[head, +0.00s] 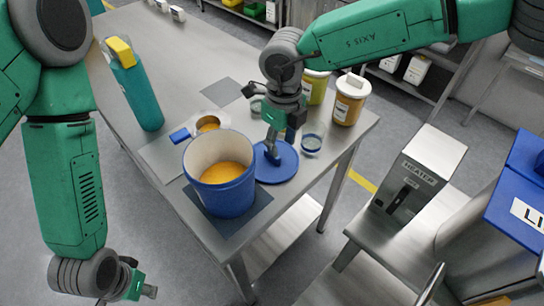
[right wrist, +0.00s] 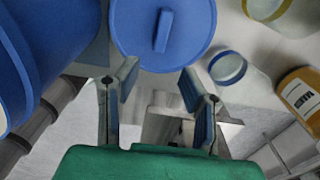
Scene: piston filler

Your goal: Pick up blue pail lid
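The blue pail lid (head: 276,164) lies flat on the metal table, just right of the blue pail (head: 222,200). The pail is open and holds an orange-yellow filling. My right gripper (head: 274,150) is over the lid, pointing down. In the right wrist view its two fingers (right wrist: 153,100) are wide apart with nothing between them. The lid (right wrist: 185,30) and its raised bar handle (right wrist: 162,30) show just beyond the fingertips in that view. My left gripper (head: 145,291) is low at the left, away from the table, and its finger opening is too small to judge.
Jars with labels (head: 349,105) and a small blue-rimmed glass lid (head: 311,143) stand close right of the lid. A grey heater box (head: 420,168) is at the right, off the table.

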